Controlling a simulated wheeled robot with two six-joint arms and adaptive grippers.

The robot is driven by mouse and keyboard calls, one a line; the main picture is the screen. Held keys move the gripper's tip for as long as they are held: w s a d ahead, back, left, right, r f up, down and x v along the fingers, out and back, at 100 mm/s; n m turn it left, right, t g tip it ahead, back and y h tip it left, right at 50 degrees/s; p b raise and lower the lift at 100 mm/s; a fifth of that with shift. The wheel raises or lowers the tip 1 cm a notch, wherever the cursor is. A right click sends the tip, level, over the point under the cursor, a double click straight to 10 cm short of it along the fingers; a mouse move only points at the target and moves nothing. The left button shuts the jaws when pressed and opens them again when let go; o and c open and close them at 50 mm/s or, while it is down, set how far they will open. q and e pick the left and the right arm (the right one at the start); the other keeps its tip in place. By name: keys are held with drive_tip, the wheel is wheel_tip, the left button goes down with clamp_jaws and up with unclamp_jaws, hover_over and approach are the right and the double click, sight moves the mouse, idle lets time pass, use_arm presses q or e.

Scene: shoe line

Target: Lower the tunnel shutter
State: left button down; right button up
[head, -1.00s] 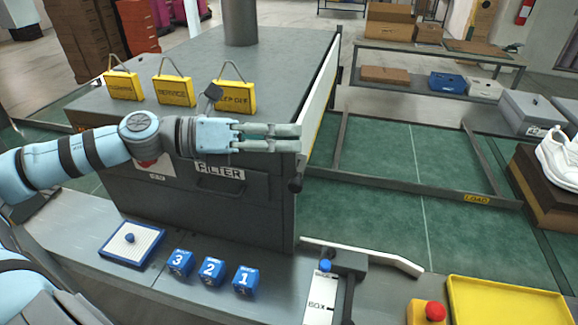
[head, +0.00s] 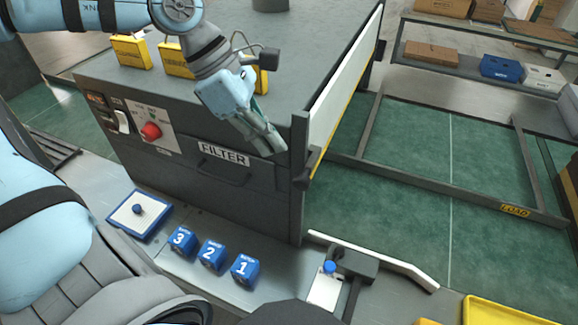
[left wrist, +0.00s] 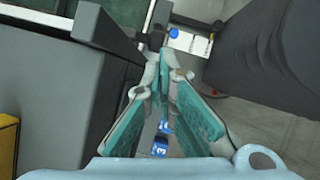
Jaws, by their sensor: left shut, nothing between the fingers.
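The tunnel is a grey machine box with a FILTER drawer label. Its shutter (head: 340,85) is a white panel with a yellow lower edge on the box's right side. A dark knob or handle (head: 313,168) sticks out by its near end. My left gripper (head: 275,148) is shut and empty, pointing down and right in front of the box's front face, near the dark corner post (head: 299,190). In the left wrist view its fingers (left wrist: 163,60) meet near the dark post and bar. Whether they touch the post is unclear. My right gripper is not in view.
Blue blocks numbered 3, 2 and 1 (head: 212,254) and a blue-edged tray (head: 137,214) sit on the front ledge. Yellow signs (head: 131,52) stand on the box. A control panel with a red knob (head: 151,131) is on its front. A frame marked LOAD (head: 515,210) lies right.

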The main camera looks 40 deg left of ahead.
sight(298, 178)
use_arm(q)
drive_tip(key=x, duration=0.6)
drive_tip(key=shift+w+d+f, duration=0.1)
drive_tip(key=shift+w+f, duration=0.05)
drive_tip(key=shift+w, duration=0.15)
drive_tip(key=shift+d+f, duration=0.15)
drive_tip(key=shift+f, duration=0.15)
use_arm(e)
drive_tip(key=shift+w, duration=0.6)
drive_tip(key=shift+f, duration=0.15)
